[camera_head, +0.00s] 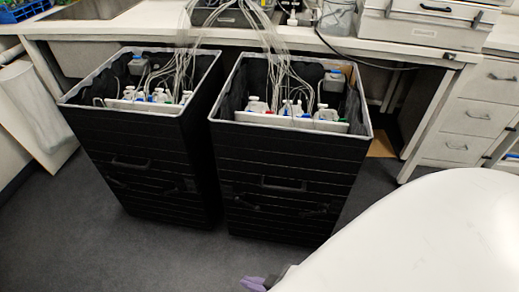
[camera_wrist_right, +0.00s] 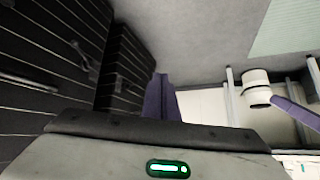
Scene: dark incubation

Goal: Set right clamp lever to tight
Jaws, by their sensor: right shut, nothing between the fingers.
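No clamp lever can be made out in either view. Two tall black open-topped bins, a left one (camera_head: 140,150) and a right one (camera_head: 285,180), stand side by side and hold bottles with white, blue, green and red parts. Thin clear tubes (camera_head: 272,45) run up from the bottles; any clamp on them is too small to tell. My right gripper (camera_head: 253,284) shows only its purple fingertips at the bottom edge, low in front of the bins. In the right wrist view its purple fingers (camera_wrist_right: 160,98) are together and empty, apart from the bins.
A white bench (camera_head: 390,50) runs behind and above the bins, with a grey case (camera_head: 425,20) on it. White drawers (camera_head: 470,120) stand at the right. Dark carpet (camera_head: 110,255) is clear in front of the bins.

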